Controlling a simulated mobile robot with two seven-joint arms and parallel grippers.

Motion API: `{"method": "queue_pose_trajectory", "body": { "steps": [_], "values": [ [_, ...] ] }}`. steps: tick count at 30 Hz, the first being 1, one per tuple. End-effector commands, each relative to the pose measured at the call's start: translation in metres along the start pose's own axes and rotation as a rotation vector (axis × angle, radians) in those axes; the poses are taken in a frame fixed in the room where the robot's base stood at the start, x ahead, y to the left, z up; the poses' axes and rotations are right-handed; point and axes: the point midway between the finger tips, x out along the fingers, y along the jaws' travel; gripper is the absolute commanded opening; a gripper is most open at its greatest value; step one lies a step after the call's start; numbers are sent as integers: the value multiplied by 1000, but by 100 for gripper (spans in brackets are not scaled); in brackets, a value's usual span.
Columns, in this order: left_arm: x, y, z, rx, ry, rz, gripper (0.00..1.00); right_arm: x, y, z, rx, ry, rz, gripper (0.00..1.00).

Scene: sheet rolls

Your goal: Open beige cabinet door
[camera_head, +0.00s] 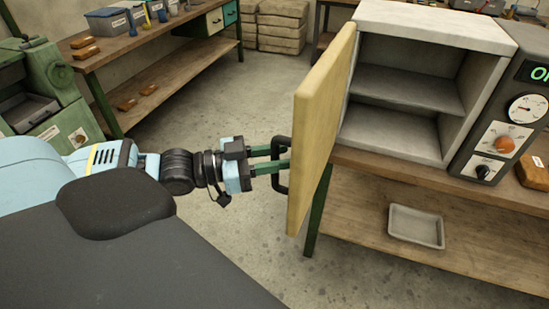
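The beige cabinet door (322,125) stands swung wide open toward me, hinged at the left side of the cabinet (437,22). The cabinet's inside shows a grey shelf (410,88) and looks empty. A black handle (281,184) sits on the door's outer face, on the left. My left gripper (286,155) reaches in from the left, with its two green fingers at the handle. The fingers look apart with the handle's bar at their tips; whether they clamp it is hard to see. My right gripper is out of view.
The cabinet stands on a wooden workbench (440,245) with a grey tray (416,226) on its lower shelf. A control panel (510,120) with a gauge and knobs adjoins the cabinet on the right. Another bench (150,45) stands back left. The concrete floor (215,105) between is clear.

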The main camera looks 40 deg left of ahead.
Motion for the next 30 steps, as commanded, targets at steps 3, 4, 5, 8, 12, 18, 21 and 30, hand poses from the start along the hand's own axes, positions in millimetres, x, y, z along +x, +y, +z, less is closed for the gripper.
{"method": "queue_pose_trajectory", "body": {
  "steps": [3, 4, 5, 8, 12, 18, 21, 30],
  "values": [
    [0, 1, 2, -2, -4, 1, 34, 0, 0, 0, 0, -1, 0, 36],
    [0, 1, 2, -3, -4, 1, 34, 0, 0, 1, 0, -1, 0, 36],
    [0, 1, 2, -3, -5, 1, 34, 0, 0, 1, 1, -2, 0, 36],
    [0, 1, 3, -4, -6, 1, 34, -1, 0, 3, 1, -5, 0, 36],
    [-3, 1, 3, -4, -8, 1, 34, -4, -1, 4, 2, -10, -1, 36],
    [-15, 1, 3, -3, -10, -1, 34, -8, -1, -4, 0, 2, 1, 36],
    [-22, 1, 2, -2, -9, 0, 34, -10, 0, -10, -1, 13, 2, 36],
    [-48, 1, -1, 0, -5, 0, 34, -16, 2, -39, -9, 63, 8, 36]
  ]
}}
